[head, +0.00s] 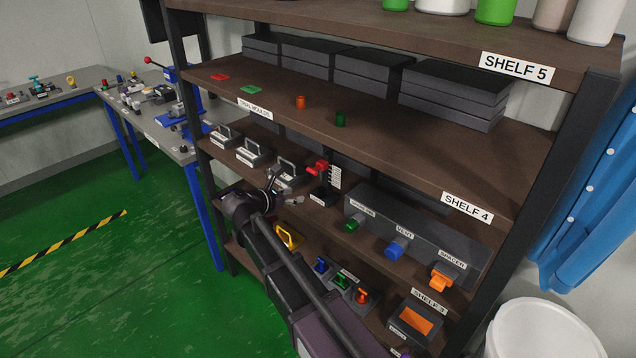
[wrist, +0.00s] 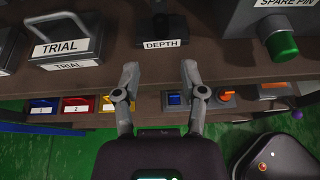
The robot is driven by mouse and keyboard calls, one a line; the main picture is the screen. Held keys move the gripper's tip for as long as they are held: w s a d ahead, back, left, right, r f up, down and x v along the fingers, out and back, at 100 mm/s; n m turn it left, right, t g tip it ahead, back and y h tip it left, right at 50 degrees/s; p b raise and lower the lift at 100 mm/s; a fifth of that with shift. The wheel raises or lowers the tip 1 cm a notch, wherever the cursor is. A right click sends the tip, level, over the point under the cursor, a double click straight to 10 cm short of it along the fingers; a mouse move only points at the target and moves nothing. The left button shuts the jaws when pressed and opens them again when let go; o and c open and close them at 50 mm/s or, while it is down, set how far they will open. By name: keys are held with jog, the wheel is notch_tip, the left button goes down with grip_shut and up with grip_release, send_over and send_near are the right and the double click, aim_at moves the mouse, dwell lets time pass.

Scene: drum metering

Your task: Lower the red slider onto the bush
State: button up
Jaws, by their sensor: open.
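The red slider (head: 318,168) sits high on a dark upright post beside a white scale, on the stand labelled DEPTH. In the wrist view only the stand's dark base (wrist: 160,22) and its DEPTH label (wrist: 165,43) show; the slider is out of that view. I cannot make out a bush under the slider. My gripper (head: 284,192) is in front of the shelf, left of and below the slider, apart from it. In the wrist view my gripper (wrist: 160,72) has its fingers spread, empty, with the shelf edge between and beyond them.
A handled TRIAL mould (wrist: 68,38) stands left of the stand. The grey block with green (head: 354,223), blue (head: 397,248) and orange (head: 442,277) knobs stands right. Shelf 4 (head: 385,150) overhangs the stand. Small orange (head: 300,102) and green (head: 341,119) cylinders stand on it.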

aim_at(315, 168)
jog(key=s+a+r+m+t+h+b, duration=0.2)
jog(key=s+a+r+m+t, duration=0.1)
jog(key=m, duration=0.7)
jog(key=shift+s+r+m+h+b, duration=0.3)
jog(key=shift+s+r+m+b, duration=0.1)
jog(key=shift+s+r, duration=0.15)
jog(key=shift+w+d, duration=0.1)
jog(key=shift+w, duration=0.05)
jog(key=x, duration=1.3)
jog(key=shift+w+d+r, duration=0.15)
jog(key=shift+w+r, duration=0.1)
jog(key=shift+w, duration=0.05)
jog(key=c, duration=0.7)
